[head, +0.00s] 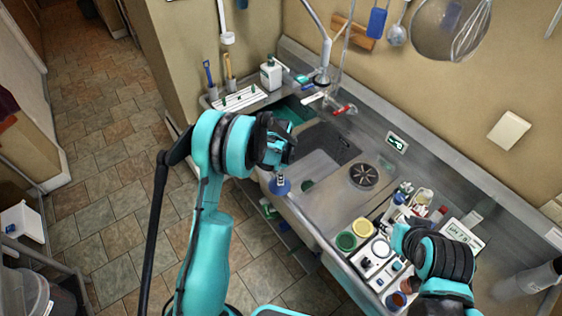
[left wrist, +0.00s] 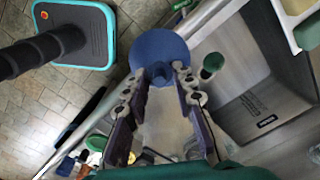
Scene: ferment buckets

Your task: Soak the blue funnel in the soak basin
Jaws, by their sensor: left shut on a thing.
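The blue funnel (head: 281,187) hangs below my left gripper (head: 281,168) at the near edge of the sink, wide end down. In the left wrist view the funnel (left wrist: 158,47) sits at the fingertips of my left gripper (left wrist: 160,82), which is shut on its narrow stem.
A white pump bottle (head: 271,75) stands at the back left, and the faucet (head: 325,57) rises behind the sink.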

